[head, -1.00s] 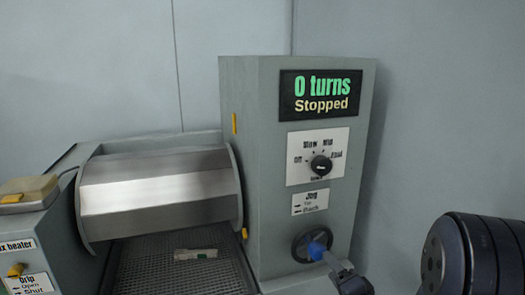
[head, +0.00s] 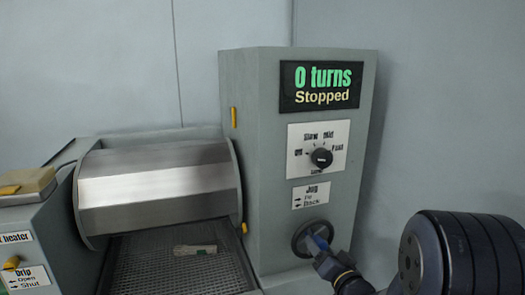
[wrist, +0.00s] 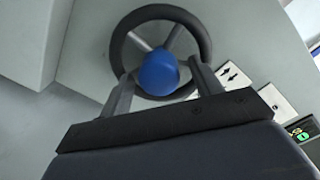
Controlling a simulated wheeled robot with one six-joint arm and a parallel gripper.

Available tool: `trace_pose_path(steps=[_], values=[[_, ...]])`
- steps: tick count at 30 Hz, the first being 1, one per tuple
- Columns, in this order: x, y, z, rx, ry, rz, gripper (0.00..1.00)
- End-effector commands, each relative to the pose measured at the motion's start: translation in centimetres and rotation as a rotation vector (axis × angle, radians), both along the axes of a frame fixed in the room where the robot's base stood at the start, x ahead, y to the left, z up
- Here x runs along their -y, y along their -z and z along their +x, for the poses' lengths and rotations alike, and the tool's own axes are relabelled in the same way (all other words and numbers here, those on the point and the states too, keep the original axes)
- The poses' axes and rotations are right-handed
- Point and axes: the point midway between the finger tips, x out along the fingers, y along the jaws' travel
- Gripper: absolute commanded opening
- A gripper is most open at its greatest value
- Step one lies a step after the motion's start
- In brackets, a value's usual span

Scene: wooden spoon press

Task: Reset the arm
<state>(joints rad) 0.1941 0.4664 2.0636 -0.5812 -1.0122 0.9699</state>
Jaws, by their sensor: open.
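The grey press has a small black handwheel (head: 303,239) with a blue knob (head: 317,242), low on its right-hand cabinet (head: 250,170). In the wrist view the handwheel (wrist: 192,22) and blue knob (wrist: 158,72) fill the upper middle. My gripper (head: 323,258) is at the handwheel in the head view. In the wrist view my gripper (wrist: 164,82) is open, one finger either side of the blue knob, with visible gaps. The display (head: 322,87) reads "0 turns" and "Stopped". The black speed dial (head: 321,157) sits below it.
The metal drum (head: 158,185) lies left of the cabinet, over a mesh tray (head: 145,268) with a small pale object (head: 195,249). A heater box (head: 30,235) with yellow levers stands at far left. Grey wall is behind.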

Motion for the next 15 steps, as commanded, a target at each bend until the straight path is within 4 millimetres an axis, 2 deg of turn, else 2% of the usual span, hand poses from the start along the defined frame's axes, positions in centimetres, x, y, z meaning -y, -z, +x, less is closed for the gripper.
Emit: trace_pose_path(steps=[15], values=[[-0.15,0.02,-0.04,0.132,-0.001,-0.409,0.61]])
